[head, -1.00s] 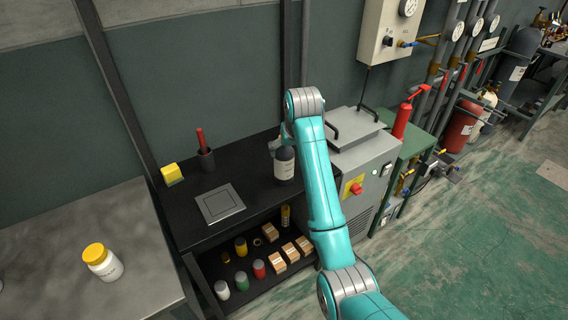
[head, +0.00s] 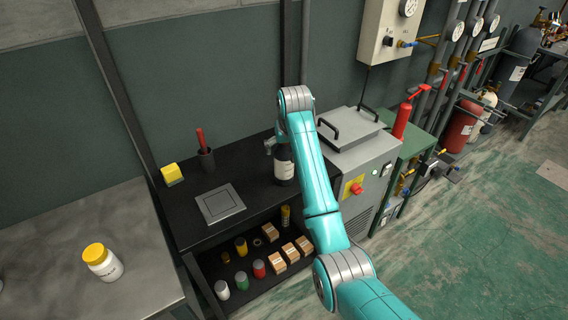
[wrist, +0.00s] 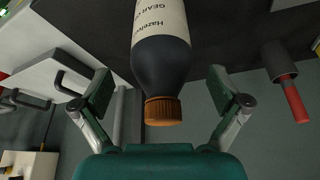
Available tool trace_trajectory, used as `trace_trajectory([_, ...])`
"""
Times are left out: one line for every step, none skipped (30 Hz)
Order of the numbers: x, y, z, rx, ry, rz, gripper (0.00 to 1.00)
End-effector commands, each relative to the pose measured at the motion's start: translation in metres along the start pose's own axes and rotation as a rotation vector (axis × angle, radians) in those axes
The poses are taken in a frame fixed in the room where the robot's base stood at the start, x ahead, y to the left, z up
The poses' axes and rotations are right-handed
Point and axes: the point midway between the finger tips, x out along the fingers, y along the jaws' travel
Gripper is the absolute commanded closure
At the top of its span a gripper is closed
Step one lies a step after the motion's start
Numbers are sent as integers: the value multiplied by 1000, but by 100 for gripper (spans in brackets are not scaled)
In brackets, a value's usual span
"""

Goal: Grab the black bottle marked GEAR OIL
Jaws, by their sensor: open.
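The black bottle marked GEAR OIL (wrist: 162,52) shows large in the wrist view, with a cream label and a brown ribbed cap. In the head view the bottle (head: 284,168) stands upright on the black bench (head: 240,226), partly hidden by my arm. My gripper (wrist: 168,88) is open in the wrist view, with one finger on each side of the bottle's neck and cap and a gap on both sides. In the head view only a part of my gripper (head: 270,145) shows, beside the top of the bottle.
A grey machine (head: 352,160) stands close to the bottle's right. A dark cup with a red-handled tool (head: 206,158), a yellow block (head: 172,174) and a square plate (head: 220,204) are on the bench. A yellow-capped white bottle (head: 102,263) is on the left table.

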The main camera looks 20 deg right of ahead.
Motion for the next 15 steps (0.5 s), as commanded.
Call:
trace_trajectory([8, -2, 1, -1, -2, 0, 2])
trace_trajectory([12, -2, 1, 0, -2, 0, 2])
trace_trajectory([17, -2, 1, 0, -2, 0, 2])
trace_trajectory([20, -2, 0, 0, -1, 0, 2])
trace_trajectory([23, -2, 0, 0, -1, 0, 2])
trace_trajectory([26, -2, 0, 0, -1, 0, 2])
trace_trajectory([27, -2, 0, 0, -1, 0, 2])
trace_trajectory([28, -2, 0, 0, 0, 0, 2])
trace_trajectory([29, -2, 0, 0, 1, 0, 2])
trace_trajectory([30, -2, 0, 0, 1, 0, 2])
trace_trajectory([30, -2, 0, 0, 1, 0, 2])
trace_trajectory([30, -2, 0, 0, 1, 0, 2])
trace_trajectory([29, -2, 0, 0, 1, 0, 2])
trace_trajectory([29, -2, 0, 0, 1, 0, 2])
trace_trajectory([29, -2, 0, 0, 1, 0, 2])
